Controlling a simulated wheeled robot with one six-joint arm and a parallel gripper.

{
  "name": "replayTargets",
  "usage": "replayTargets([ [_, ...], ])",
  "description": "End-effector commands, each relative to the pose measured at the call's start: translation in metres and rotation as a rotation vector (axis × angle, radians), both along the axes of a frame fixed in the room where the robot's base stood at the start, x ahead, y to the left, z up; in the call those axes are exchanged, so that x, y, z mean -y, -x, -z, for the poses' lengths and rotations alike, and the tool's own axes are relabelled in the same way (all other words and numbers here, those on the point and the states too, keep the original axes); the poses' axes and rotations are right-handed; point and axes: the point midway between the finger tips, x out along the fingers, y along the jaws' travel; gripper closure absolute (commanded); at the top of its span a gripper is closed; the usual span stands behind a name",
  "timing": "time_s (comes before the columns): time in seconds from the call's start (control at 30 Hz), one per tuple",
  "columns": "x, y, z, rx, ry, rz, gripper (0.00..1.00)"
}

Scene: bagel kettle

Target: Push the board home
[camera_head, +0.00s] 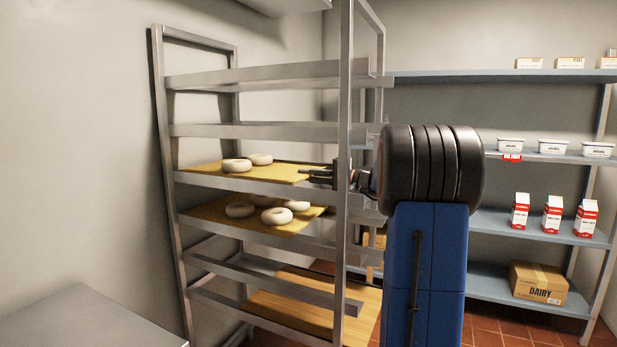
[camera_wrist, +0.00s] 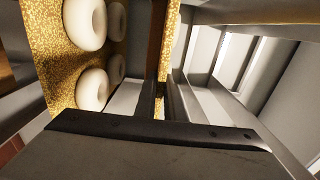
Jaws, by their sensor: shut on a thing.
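The board (camera_head: 290,173) is a thin golden sheet lying on the rack's third rail level. Two pale bagels (camera_head: 248,162) show on it in the head view. My gripper (camera_head: 320,177) is at the board's right end, beside the front post. In the wrist view my gripper (camera_wrist: 162,95) is shut on the board's edge. The fingertips are small in the head view, and my wrist hides part of the rack's right side.
The metal rack (camera_head: 344,120) has several rail levels. A second board (camera_head: 265,226) with bagels lies one level below. A bare wooden board (camera_head: 300,305) lies near the bottom. Blue shelving (camera_head: 500,222) with cartons and tubs stands right. A grey surface (camera_head: 85,318) is at lower left.

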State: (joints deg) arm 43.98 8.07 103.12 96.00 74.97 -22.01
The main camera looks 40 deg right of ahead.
Motion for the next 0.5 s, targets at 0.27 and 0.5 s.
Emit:
replayTargets([
  [0.27,-0.0001,-0.0002,0.0007,-0.001,0.0,0.0,0.66],
  [0.5,0.0002,0.0001,0.0003,0.0,0.0,0.0,0.66],
])
